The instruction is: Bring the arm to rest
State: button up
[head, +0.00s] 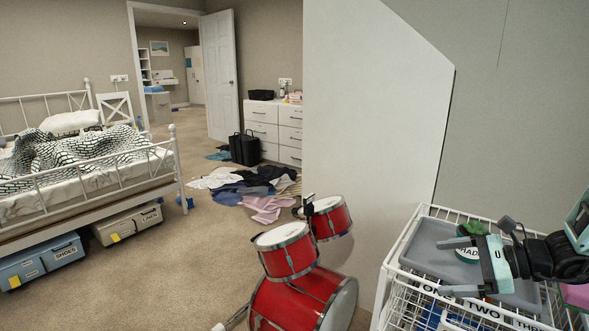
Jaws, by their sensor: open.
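My gripper (462,268) is at the lower right, reaching in from the right edge with its fingers pointing left. Its two dark fingers are spread apart and open. It sits over a grey tray (425,240) on a white wire rack (401,283). A round item with a white, lettered top and a green part (467,254) shows between and behind the fingers, partly hidden by the gripper. I cannot tell whether the fingers touch it.
A red drum set (290,262) stands on the carpet left of the rack. A white partition (370,110) rises behind it. Clothes (250,188) lie heaped farther back. A white bed (80,165) with boxes (127,224) beneath is at left. Carpet between bed and drums is clear.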

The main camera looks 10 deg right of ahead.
jog(key=s+a+r+n+g+h, duration=0.2)
jog(key=s+a+n+g+h, duration=0.1)
jog(key=s+a+n, duration=0.55)
jog(key=s+a+r+n+g+h, duration=0.25)
jog(key=s+a+n, duration=0.25)
jog(key=a+n, duration=0.7)
jog(key=s+a+r+n+g+h, duration=0.2)
jog(key=s+a+n+g+h, duration=0.3)
jog(key=a+n, duration=0.55)
notch_tip(320, 180, up, 14)
jog(key=d+t+y+p, duration=0.1)
jog(key=t+p, duration=0.1)
jog(key=p, duration=1.2)
jog(key=shift+s+r, duration=0.2)
jog(key=shift+s, duration=0.15)
jog(key=shift+d, duration=0.1)
